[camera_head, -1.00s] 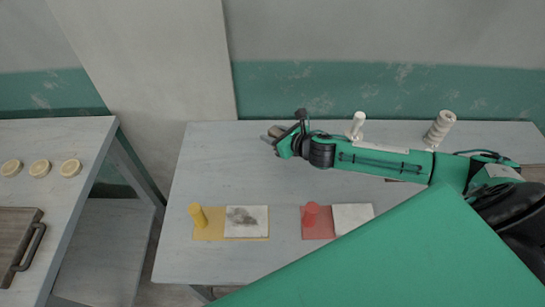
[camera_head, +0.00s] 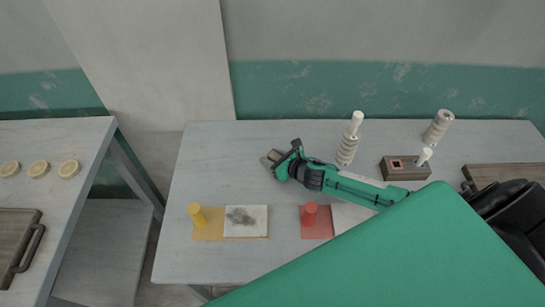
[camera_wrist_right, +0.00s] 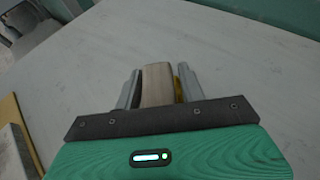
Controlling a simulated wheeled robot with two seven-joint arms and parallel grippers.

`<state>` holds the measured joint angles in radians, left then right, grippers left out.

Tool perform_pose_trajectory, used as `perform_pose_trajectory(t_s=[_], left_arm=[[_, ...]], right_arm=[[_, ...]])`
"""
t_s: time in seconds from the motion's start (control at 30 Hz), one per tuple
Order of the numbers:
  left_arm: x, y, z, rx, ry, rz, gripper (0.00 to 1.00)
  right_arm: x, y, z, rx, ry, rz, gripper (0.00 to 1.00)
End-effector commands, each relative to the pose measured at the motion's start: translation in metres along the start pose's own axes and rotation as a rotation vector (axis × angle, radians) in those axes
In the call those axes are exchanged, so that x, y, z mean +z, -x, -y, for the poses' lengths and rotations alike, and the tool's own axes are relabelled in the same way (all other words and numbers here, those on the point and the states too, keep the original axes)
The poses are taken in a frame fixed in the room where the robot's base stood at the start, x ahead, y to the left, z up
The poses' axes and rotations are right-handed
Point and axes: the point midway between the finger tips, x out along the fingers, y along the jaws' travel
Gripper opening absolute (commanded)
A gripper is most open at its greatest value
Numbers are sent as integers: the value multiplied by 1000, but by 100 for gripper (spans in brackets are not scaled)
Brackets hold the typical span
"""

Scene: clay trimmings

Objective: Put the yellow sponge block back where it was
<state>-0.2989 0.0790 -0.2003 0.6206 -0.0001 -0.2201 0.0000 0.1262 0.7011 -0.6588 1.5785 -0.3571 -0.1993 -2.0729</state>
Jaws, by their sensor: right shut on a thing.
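My right gripper (camera_head: 272,158) is above the middle of the table in the head view, pointing left. In the right wrist view the gripper (camera_wrist_right: 157,82) is shut on a block (camera_wrist_right: 156,86) with a tan face and a yellow strip at its right side; this fits the yellow sponge block. The block is small and hard to make out in the head view. A yellow mat (camera_head: 208,235) on the table carries a yellow peg (camera_head: 197,214) and a white tile (camera_head: 246,229) with a grey smear. My left gripper is not in view.
A red mat (camera_head: 317,231) carries a red peg (camera_head: 310,213) and a pale tile (camera_head: 349,216). The table (camera_head: 225,175) is clear left of the gripper.

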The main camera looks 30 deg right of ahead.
Motion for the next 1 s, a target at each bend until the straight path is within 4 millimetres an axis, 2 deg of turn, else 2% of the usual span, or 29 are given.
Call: perform_pose_trajectory(t_s=[0.17, 0.2, 0.3, 0.67, 0.83, 1.0], left_arm=[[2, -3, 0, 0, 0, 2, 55], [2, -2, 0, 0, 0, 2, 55], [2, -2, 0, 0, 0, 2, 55], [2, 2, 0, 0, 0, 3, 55], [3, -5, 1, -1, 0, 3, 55], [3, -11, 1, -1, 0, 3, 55]], right_arm=[[-4, -2, 0, 0, 0, 0, 9], [-2, -1, 0, 0, 0, 0, 46], [-2, -1, 0, 0, 0, 0, 62], [2, 1, 0, 0, 0, 0, 62], [-3, 22, 0, 1, 3, -2, 62], [-3, 56, 0, 1, 3, -2, 62]])
